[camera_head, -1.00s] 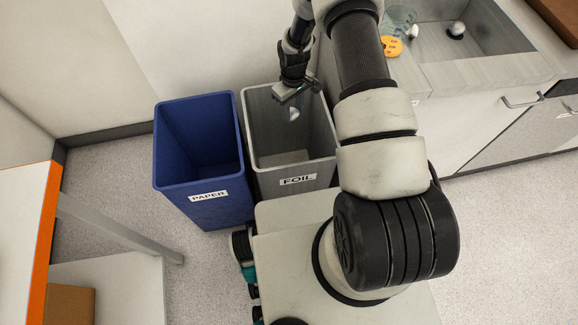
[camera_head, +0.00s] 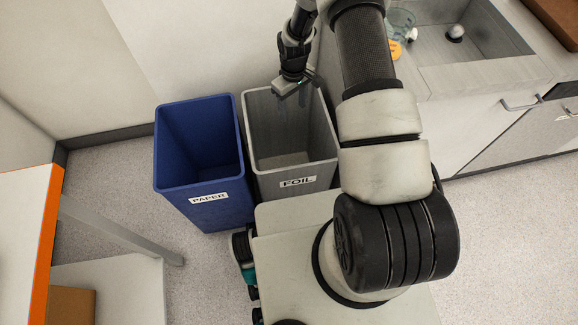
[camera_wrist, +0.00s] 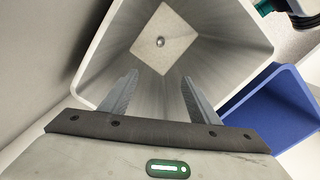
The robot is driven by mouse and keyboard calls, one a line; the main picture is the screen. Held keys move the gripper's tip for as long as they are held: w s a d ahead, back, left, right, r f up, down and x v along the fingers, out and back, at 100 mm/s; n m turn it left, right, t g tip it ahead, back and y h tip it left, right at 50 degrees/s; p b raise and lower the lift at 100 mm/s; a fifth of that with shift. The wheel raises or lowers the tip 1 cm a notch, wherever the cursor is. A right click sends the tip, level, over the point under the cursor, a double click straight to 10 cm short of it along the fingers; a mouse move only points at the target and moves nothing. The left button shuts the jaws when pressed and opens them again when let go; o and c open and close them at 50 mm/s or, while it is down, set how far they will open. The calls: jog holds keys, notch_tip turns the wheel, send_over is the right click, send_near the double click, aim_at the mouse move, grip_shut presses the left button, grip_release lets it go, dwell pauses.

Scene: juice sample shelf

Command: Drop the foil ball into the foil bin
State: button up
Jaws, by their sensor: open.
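The grey foil bin (camera_head: 322,128) with its "FOIL" label stands beside the blue bin. In the wrist view I look down into the foil bin (camera_wrist: 215,45). The small silvery foil ball (camera_wrist: 160,42) shows against the pale bottom of that bin, apart from my fingers. I cannot tell whether it rests there or is still falling. The ball does not show in the head view. My gripper (camera_head: 291,92) is over the back part of the foil bin. Its two fingers (camera_wrist: 158,84) are spread with nothing between them.
The blue bin (camera_head: 222,215) labelled "PAPER" stands left of the foil bin. A counter with a sink (camera_head: 470,62) is at the right, with an orange item (camera_head: 394,50) and a clear container by it. An orange-edged table (camera_head: 38,245) is at the left.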

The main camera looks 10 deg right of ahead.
notch_tip(320, 180, up, 14)
jog(key=p, duration=0.1)
jog(key=shift+f+p, duration=0.2)
jog(key=shift+p, duration=0.2)
